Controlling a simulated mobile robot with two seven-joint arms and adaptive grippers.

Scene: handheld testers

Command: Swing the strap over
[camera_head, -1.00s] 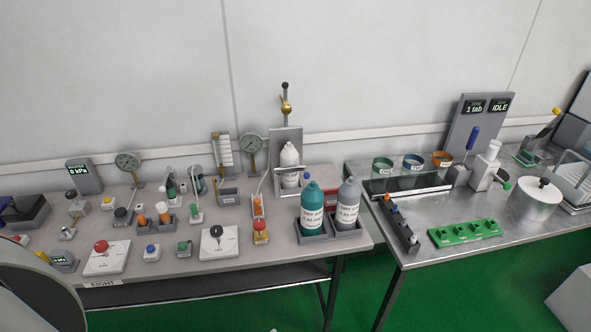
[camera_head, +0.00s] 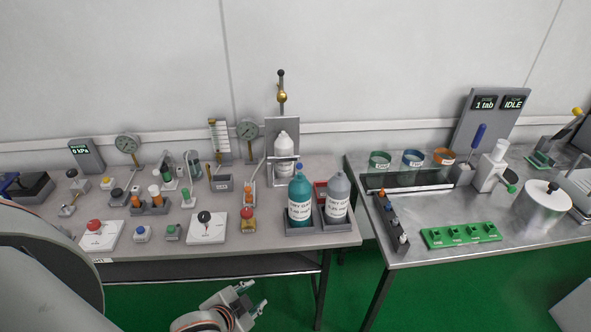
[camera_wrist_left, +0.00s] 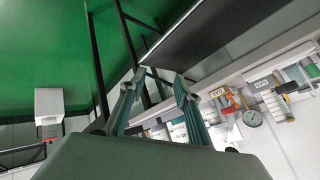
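A white bottle (camera_head: 285,143) stands upright against a grey back plate (camera_head: 272,127) at the back right of the left table. A thin metallic band (camera_head: 285,157) seems to cross its front; it may be the strap, but it is too small to tell. A gold fitting with a dark knob (camera_head: 282,96) rises above the plate. My left gripper (camera_head: 252,297) is low in front of the left table, below its top and well apart from the bottle. In the left wrist view, its two teal fingers (camera_wrist_left: 159,77) are spread with nothing between them. My right gripper is not in view.
Gauges, valves and small testers crowd the left table. The right table (camera_head: 455,262) holds a green block (camera_head: 461,236) and a metal pot (camera_head: 545,207). Green floor lies clear between tables.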

